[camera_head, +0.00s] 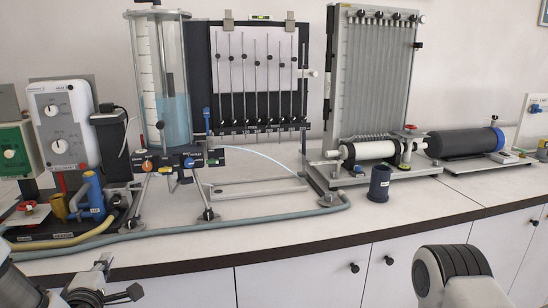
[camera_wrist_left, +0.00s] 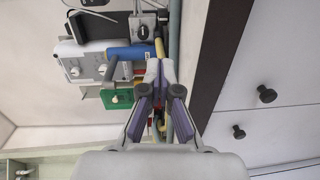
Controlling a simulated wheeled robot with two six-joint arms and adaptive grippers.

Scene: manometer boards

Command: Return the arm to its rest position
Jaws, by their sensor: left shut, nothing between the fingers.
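My left gripper (camera_head: 120,279) is at the lower left of the head view, low in front of the bench's front edge. It is apart from the bench things in that view. In the left wrist view my left gripper (camera_wrist_left: 160,72) has its fingers converging at the tips, shut with nothing between them. A white and grey part of my right arm (camera_head: 455,277) shows at the lower right of the head view; its gripper is out of the picture.
The bench (camera_head: 440,209) carries a water cylinder (camera_head: 165,80), a manometer board (camera_head: 325,75), a blue cup (camera_head: 379,184) and a grey hose (camera_head: 250,220) along its front. White cabinets (camera_head: 300,275) with dark knobs are below. The bench edge lies close to the left gripper.

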